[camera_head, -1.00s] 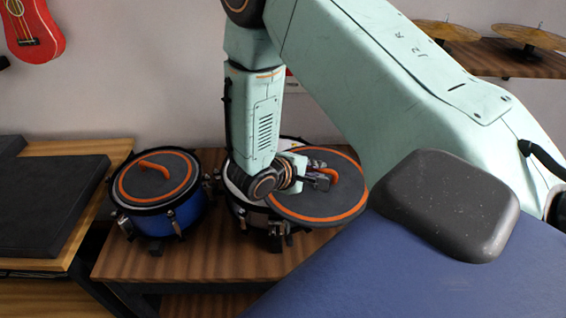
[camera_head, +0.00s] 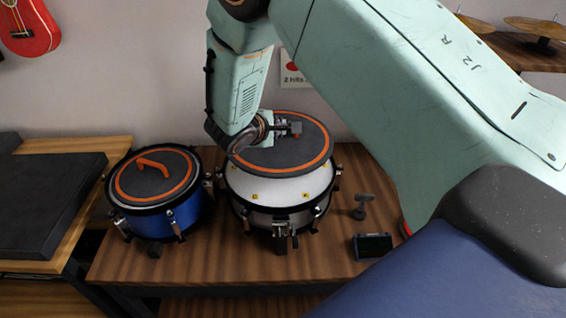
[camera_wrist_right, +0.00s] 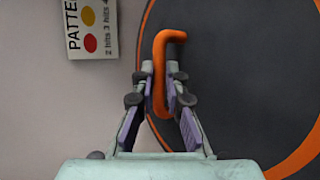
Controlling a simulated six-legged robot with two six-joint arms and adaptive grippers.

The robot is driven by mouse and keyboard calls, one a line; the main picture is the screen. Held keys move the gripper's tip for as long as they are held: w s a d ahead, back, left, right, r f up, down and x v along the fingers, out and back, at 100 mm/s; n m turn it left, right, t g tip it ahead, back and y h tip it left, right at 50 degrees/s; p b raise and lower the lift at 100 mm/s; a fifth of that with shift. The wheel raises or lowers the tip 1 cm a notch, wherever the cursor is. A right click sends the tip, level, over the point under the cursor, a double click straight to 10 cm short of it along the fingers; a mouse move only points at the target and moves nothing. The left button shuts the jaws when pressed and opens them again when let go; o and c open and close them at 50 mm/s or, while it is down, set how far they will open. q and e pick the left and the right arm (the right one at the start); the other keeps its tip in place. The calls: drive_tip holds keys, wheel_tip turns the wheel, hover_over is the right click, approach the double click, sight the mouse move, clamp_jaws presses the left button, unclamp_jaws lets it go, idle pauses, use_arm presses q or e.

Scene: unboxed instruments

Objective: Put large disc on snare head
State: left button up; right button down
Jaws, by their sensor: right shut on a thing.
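The large disc (camera_head: 270,157), dark grey with an orange ring, is over the white snare drum (camera_head: 278,219) in the head view. My right gripper (camera_head: 292,129) is shut on the disc's orange handle; the wrist view shows the handle (camera_wrist_right: 162,48) between the fingers (camera_wrist_right: 166,78). The disc sits toward the back of the drum and looks tilted. Part of the white snare head (camera_head: 290,187) shows in front of the disc's near edge. Whether the disc touches the head at the back cannot be told. My left gripper is not in view.
A blue drum (camera_head: 185,219) with a similar disc (camera_head: 140,182) on top stands close on the left. A small dark device (camera_head: 372,246) and a small stand (camera_head: 362,206) are on the wooden table (camera_head: 340,265) to the right. A sign (camera_wrist_right: 92,28) is on the wall.

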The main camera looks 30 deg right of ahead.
sight(276, 142)
wheel_tip(276, 142, down, 5)
drive_tip(key=shift+w+r, duration=0.15)
drive_tip(key=shift+r, duration=0.05)
drive_tip(key=shift+w+d+f, duration=0.1)
drive_tip(key=shift+d+f, duration=0.05)
drive_tip(key=shift+f, duration=0.2)
drive_tip(key=shift+s+f, duration=0.2)
drive_tip(key=shift+f, duration=1.5)
drive_tip(key=shift+w+f, duration=0.1)
drive_tip(key=shift+f, duration=0.1)
drive_tip(key=c, duration=1.8)
unclamp_jaws()
drive_tip(key=shift+f, duration=0.15)
drive_tip(key=shift+c, duration=0.2)
drive_tip(key=o, duration=0.5)
drive_tip(key=shift+s+r, duration=0.2)
drive_tip(key=shift+r, duration=0.05)
drive_tip(key=shift+c, duration=0.2)
drive_tip(key=shift+w+f, duration=0.15)
drive_tip(key=shift+w, duration=0.05)
